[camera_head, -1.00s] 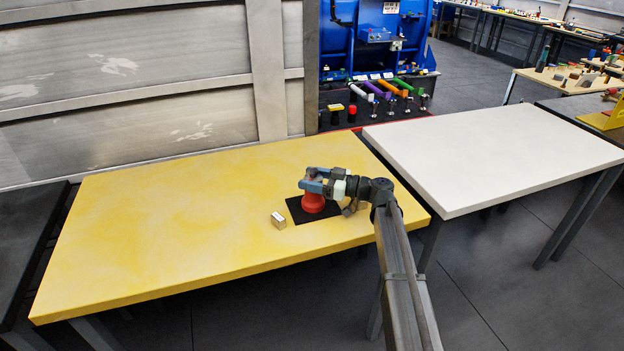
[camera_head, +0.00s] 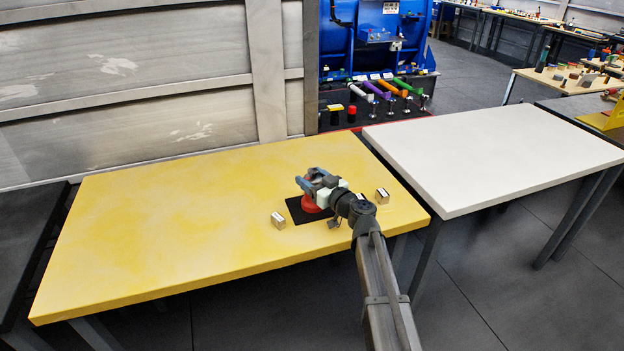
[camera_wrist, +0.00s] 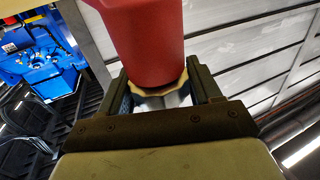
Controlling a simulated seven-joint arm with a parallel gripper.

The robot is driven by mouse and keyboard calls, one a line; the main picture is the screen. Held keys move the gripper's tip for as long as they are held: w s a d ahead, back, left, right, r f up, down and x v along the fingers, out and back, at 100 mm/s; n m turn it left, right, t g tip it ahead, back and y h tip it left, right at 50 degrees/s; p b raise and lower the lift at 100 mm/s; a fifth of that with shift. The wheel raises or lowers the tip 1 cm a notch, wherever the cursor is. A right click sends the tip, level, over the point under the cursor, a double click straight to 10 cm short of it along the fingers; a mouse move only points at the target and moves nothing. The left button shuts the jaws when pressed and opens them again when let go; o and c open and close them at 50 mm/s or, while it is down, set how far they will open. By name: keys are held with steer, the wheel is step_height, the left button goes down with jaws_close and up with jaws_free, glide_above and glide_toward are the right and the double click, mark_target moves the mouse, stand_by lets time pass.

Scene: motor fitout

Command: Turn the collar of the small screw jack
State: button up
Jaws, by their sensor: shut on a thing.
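The small screw jack (camera_head: 309,205) has a red body and stands on a black mat (camera_head: 296,212) on the yellow table. My gripper (camera_head: 311,180) is at its top and hides most of that part in the head view. In the wrist view, the red body (camera_wrist: 150,40) shows with a pale, scalloped collar (camera_wrist: 155,93) at its end. The two dark fingers (camera_wrist: 162,85) lie on either side of the collar, shut on it.
A small block with a pale top (camera_head: 278,220) stands left of the mat. Another block (camera_head: 382,196) stands to the right, close to my arm. The yellow table's left half (camera_head: 160,220) is clear. A bare white table (camera_head: 490,155) stands at the right.

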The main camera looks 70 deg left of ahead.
steer(key=shift+m+t+y, duration=0.25)
steer(key=shift+m+t, duration=0.75)
steer(key=shift+t, duration=0.55)
steer(key=shift+m+t+y, duration=0.25)
steer(key=shift+m+t, duration=0.75)
steer(key=shift+t, duration=0.55)
steer(key=shift+c, duration=0.4)
steer(key=o, duration=1)
steer(key=shift+o, duration=0.2)
steer(key=d, duration=1.3)
steer(key=shift+d, duration=0.4)
steer(key=shift+w, duration=0.1)
